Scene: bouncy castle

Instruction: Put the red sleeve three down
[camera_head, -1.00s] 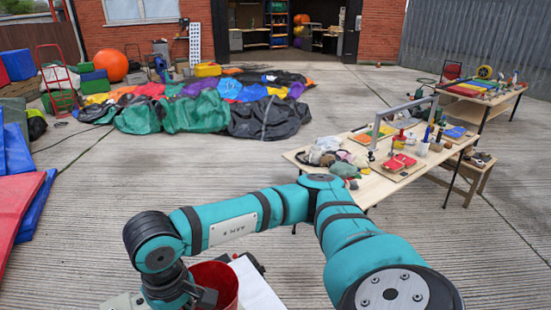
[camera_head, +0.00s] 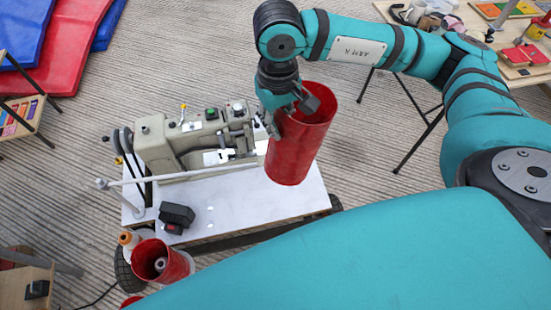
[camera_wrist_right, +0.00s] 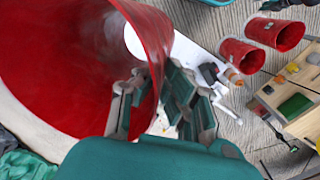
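A red sleeve (camera_head: 292,152), an open tapered tube, hangs upright or slightly tilted at the right end of a white-topped sewing cart (camera_head: 250,200). My right gripper (camera_head: 292,108) is shut on its upper rim, with one finger inside and one outside. In the right wrist view the sleeve (camera_wrist_right: 60,60) fills the left side, and its wall runs between the fingers (camera_wrist_right: 155,98). I cannot tell whether its lower end touches the cart top. No number shows on it. My left gripper is not in view.
A sewing machine (camera_head: 190,140) stands behind on the cart, with a white rail and a black box (camera_head: 176,216) near it. Another red sleeve (camera_head: 178,266) is at the cart's left front corner. Folding tables stand at upper right; blue and red mats (camera_head: 75,40) lie upper left.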

